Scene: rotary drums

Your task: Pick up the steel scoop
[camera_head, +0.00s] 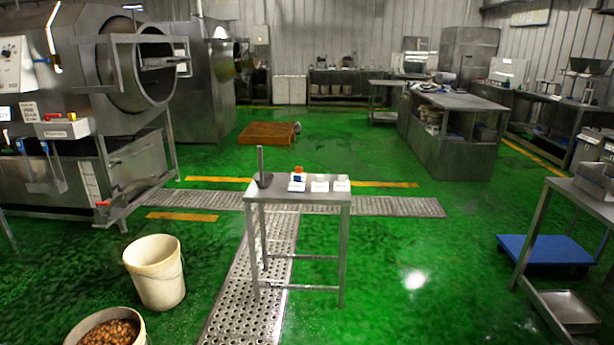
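A small steel table (325,198) stands in the middle of the room. At its left end is a dark grey metal object (264,179) with a long handle standing nearly upright; it looks like the steel scoop, but it is too small to be sure. Small white cards or labels (320,186) lie along the table top, with a small orange and blue item (298,174) behind the left one. Neither of my grippers shows in the head view.
A white bucket (158,280) and a bucket of brown pieces (108,330) stand at the front left. A large drum machine (125,75) fills the left. A blue platform (545,250) lies at the right. Green floor (400,260) is clear right of the table.

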